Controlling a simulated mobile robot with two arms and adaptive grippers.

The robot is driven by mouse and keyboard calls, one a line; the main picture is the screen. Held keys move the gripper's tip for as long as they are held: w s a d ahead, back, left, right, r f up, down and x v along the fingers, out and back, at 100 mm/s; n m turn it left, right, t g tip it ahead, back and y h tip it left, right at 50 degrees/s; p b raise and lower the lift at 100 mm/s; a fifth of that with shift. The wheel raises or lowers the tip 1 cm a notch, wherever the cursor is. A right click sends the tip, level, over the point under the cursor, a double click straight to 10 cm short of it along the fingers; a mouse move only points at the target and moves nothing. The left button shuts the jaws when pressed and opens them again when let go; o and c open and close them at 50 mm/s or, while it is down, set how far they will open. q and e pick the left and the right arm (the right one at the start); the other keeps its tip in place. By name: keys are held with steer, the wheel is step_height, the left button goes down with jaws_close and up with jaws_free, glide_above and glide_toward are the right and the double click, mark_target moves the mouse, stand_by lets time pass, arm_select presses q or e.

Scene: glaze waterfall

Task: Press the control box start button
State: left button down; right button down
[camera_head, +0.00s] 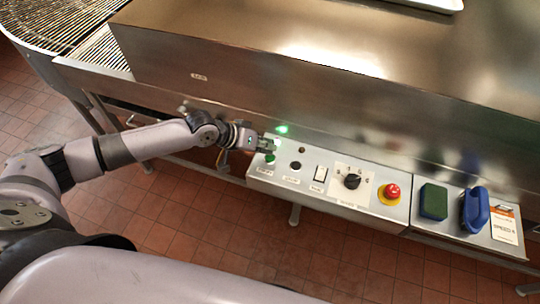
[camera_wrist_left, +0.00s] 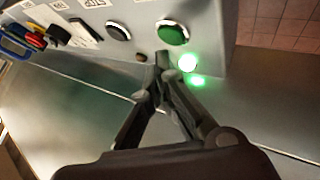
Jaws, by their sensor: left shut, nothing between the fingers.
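The control box (camera_head: 334,198) is a grey panel along the front of the steel machine. Its green button (camera_head: 270,158) is at the left end and shows large, with a metal ring, in the wrist view (camera_wrist_left: 172,33). A green lamp (camera_wrist_left: 188,63) beside it is lit. My left gripper (camera_head: 266,146) is shut and empty, with its fingertips close to the green button, between it and the machine wall. In the wrist view the fingertips (camera_wrist_left: 162,58) lie just below the button's ring; I cannot tell whether they touch. My right gripper is not in view.
A black button (camera_head: 295,165), a white switch (camera_head: 320,173), a black knob (camera_head: 352,181) and a red emergency stop (camera_head: 392,191) follow to the right. Beyond are a green sponge (camera_head: 433,201) and a blue-handled tool (camera_head: 475,210). The steel hood (camera_head: 300,60) rises behind.

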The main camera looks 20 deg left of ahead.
mark_target(268, 156)
arm_select(q)
step_height(268, 156, up, 5)
steer(key=p, duration=0.4)
steer(key=shift+p, duration=0.3)
steer(key=shift+f, duration=0.1)
